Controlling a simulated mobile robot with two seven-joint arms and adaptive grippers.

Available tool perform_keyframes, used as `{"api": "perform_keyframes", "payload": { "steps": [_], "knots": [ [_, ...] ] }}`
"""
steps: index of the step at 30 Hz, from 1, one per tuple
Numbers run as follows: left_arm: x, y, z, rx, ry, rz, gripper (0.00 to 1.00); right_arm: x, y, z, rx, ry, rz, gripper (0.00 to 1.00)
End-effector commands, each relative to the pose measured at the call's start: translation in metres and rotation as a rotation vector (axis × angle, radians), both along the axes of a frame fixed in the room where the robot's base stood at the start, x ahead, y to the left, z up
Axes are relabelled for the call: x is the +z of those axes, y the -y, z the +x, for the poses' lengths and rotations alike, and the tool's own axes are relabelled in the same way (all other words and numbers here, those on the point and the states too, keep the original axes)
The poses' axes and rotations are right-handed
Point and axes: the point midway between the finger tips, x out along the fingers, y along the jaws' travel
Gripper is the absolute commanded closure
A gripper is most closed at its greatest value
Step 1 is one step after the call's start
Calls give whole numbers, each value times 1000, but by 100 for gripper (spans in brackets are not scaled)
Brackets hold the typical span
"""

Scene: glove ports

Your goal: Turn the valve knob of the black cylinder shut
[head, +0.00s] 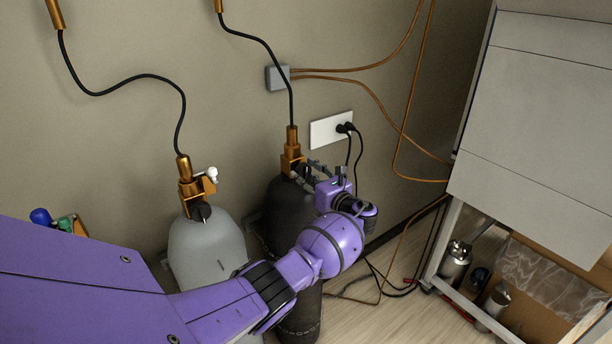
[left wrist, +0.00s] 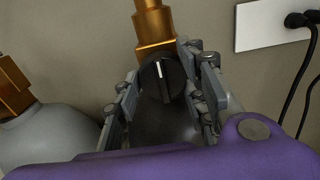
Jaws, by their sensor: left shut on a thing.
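The black cylinder (head: 286,215) stands against the wall with a brass valve (head: 291,160) on top. Its round black valve knob (left wrist: 162,79) shows in the left wrist view, with a white mark that stands nearly upright. My left gripper (head: 301,172) is at the front of this valve, coming from the right. In the left wrist view my left gripper (left wrist: 163,88) has its grey fingers on both sides of the knob and is shut on it. In the head view the gripper hides the knob, and my arm covers part of the cylinder. My right gripper is not in view.
A grey cylinder (head: 207,250) with its own brass valve (head: 190,185) and black knob stands close on the left. A black hose (head: 270,50) rises from the black cylinder's valve. A white outlet (head: 331,129) with plugged cables is right of it. A grey cabinet (head: 540,130) stands at right.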

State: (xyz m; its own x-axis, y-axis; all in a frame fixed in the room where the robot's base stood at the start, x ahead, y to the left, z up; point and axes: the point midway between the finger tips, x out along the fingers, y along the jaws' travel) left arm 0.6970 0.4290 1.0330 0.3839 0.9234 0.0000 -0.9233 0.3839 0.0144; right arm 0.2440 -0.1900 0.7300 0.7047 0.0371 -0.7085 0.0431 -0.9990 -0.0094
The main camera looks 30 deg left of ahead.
Motion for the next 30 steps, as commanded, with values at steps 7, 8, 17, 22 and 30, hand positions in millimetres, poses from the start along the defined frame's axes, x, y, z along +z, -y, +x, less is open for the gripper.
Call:
{"api": "perform_keyframes", "payload": {
  "steps": [7, 8, 17, 22, 30],
  "knots": [
    [-12, -1, -5, 10, -19, -5, 58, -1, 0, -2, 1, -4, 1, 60],
    [-12, -1, -5, 9, -19, -5, 54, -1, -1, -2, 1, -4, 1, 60],
    [-7, -1, -3, 5, -11, -3, 46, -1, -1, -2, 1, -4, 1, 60],
    [-4, 0, -2, 3, -6, -2, 46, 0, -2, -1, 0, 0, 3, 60],
    [-5, 29, -13, 0, -5, -4, 46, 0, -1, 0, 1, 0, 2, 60]
  ]
}}
